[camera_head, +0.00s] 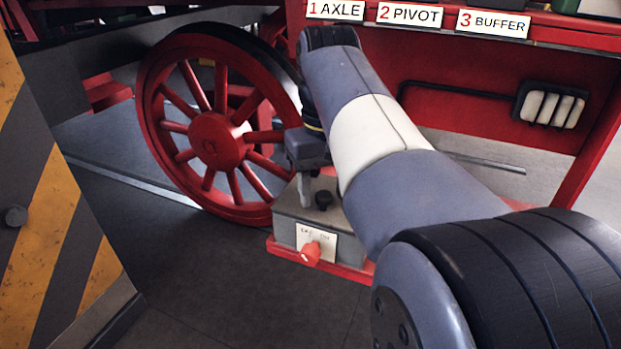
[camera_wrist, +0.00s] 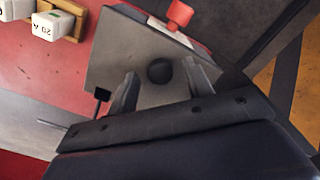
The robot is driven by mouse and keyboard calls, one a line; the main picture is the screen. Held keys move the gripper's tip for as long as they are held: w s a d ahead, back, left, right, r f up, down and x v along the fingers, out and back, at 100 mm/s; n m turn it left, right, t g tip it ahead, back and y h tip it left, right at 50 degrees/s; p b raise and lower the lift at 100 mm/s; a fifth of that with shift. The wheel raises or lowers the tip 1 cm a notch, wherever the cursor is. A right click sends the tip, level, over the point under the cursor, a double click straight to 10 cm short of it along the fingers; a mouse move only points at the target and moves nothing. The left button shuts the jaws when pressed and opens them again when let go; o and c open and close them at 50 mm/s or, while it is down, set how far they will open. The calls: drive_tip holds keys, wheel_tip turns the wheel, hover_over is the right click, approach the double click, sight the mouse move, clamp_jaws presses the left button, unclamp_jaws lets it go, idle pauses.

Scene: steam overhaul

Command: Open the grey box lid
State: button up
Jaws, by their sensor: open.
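The grey box (camera_head: 286,239) stands low beside the red spoked wheel, on a red ledge. Its lid (camera_head: 341,213) looks closed, with a round black knob (camera_head: 323,200) on top. The front carries a white label plate and a red switch knob (camera_head: 311,253). My gripper (camera_head: 313,190) points down over the box, its fingers close to the knob. In the wrist view the black knob (camera_wrist: 160,71) lies just ahead of and between the two spread fingers (camera_wrist: 160,92). The fingers look apart from the knob, with nothing held. My arm hides the right part of the box in the head view.
The large red wheel (camera_head: 214,141) stands close left of my gripper. A red frame with labels 1 AXLE, 2 PIVOT (camera_head: 409,14) and 3 BUFFER runs above. A yellow-and-black striped panel (camera_head: 40,220) is at left. The floor before the box is clear.

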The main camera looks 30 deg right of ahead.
drive_tip(key=shift+c, duration=0.4)
clamp_jaws()
drive_tip(key=shift+r, duration=0.15)
